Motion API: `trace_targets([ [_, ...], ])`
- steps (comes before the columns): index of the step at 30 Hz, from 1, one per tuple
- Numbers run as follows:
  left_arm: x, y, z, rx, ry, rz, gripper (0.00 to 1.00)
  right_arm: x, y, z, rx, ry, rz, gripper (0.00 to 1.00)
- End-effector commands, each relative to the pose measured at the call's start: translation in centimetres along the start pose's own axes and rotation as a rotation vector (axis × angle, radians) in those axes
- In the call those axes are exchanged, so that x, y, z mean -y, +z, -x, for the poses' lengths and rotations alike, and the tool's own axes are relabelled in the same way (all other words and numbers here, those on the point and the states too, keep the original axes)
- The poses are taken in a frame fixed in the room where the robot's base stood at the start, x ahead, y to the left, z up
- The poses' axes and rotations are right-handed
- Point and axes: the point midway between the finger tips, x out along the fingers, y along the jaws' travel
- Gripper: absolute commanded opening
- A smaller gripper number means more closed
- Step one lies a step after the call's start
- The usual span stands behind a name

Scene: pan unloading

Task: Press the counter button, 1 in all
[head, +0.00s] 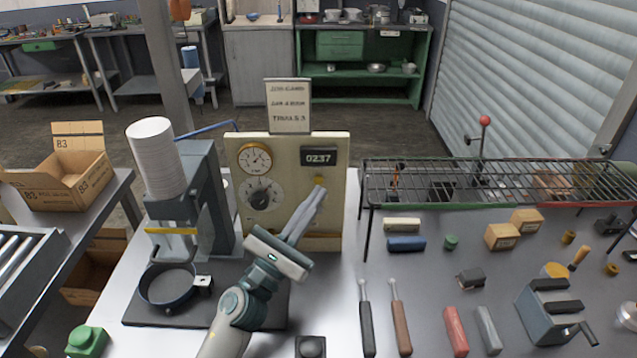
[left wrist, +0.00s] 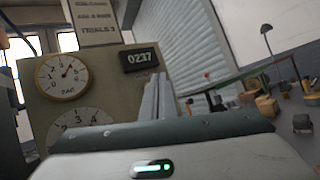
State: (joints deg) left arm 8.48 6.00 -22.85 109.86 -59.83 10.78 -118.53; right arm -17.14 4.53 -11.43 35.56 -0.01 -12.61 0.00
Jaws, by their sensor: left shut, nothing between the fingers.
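The display also shows in the left wrist view (left wrist: 141,58). A small yellow part (head: 319,180), seemingly the counter button, sits below the display. My left gripper (head: 318,194) is shut and empty, its fingertips reaching to the panel just below the yellow part. I cannot tell whether they touch it. In the left wrist view the fingers (left wrist: 155,90) point at the panel below the display and hide the button. My right gripper is not in view.
A press-like machine with a white cylinder (head: 155,150) and a black pan (head: 168,285) stands left of the panel. A wire rack (head: 500,180) is at the right, with blocks and tools in front. A green button box (head: 87,341) is at the front left.

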Motion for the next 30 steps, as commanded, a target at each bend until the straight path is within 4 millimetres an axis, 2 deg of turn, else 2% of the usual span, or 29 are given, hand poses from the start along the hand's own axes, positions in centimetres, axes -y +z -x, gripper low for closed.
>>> trace_targets([
  [9,-0.44,-0.37,-0.60,0.000,0.000,0.000,0.00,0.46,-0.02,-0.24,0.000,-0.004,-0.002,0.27],
  [30,-0.42,-0.36,-0.57,0.000,0.000,0.000,0.00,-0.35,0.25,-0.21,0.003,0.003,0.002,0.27],
])
